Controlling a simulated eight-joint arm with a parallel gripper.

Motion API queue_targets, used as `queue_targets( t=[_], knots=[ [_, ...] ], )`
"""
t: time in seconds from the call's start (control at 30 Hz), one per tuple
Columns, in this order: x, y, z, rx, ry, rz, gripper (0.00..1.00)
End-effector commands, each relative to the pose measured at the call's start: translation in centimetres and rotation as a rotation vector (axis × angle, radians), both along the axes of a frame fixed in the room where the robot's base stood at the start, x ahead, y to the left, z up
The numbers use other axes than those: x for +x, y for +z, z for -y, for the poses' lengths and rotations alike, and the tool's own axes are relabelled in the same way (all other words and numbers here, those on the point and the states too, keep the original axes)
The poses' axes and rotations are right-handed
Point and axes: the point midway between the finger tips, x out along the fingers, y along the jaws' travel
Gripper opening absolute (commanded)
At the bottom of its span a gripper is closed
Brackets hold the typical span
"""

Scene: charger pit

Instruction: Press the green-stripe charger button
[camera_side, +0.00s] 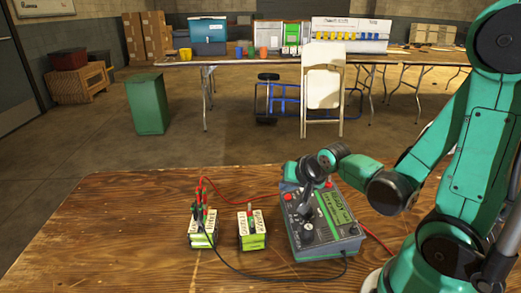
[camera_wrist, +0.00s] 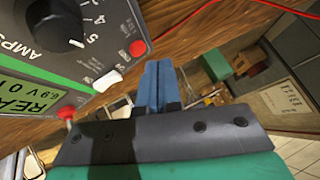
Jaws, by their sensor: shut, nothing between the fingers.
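The charger (camera_side: 345,246) is a grey box on the wooden table with a green display panel and a black dial. In the wrist view its grey face (camera_wrist: 122,20) and green stripe (camera_wrist: 70,86) fill the upper left. A round red button (camera_wrist: 137,47) sits near the face's edge, left of my fingertips; in the side view a red button (camera_side: 288,197) shows at the face's left. My gripper (camera_wrist: 158,68) is shut and empty, with blue fingers. In the side view my gripper (camera_side: 303,210) is over the charger's face; whether it touches is unclear.
A white switch (camera_wrist: 107,80) and a red-topped post (camera_wrist: 66,113) are near the red button. Two battery packs (camera_side: 202,236) (camera_side: 252,230) stand left of the charger. Red and black cables (camera_side: 235,272) cross the table. The table's left front is clear.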

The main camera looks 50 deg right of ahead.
Motion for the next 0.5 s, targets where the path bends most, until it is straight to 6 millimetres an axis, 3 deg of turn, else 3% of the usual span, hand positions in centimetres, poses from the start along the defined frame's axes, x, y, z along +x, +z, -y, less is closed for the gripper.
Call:
queue_targets(
  t=[0.33, 0.5],
  knots=[
    [0.0, 0.2, 0.0, 0.0, 0.0, 0.0, 0.0],
    [0.2, 1.5, -0.2, -0.001, 0.001, 0.0, 0.0]
  ],
)
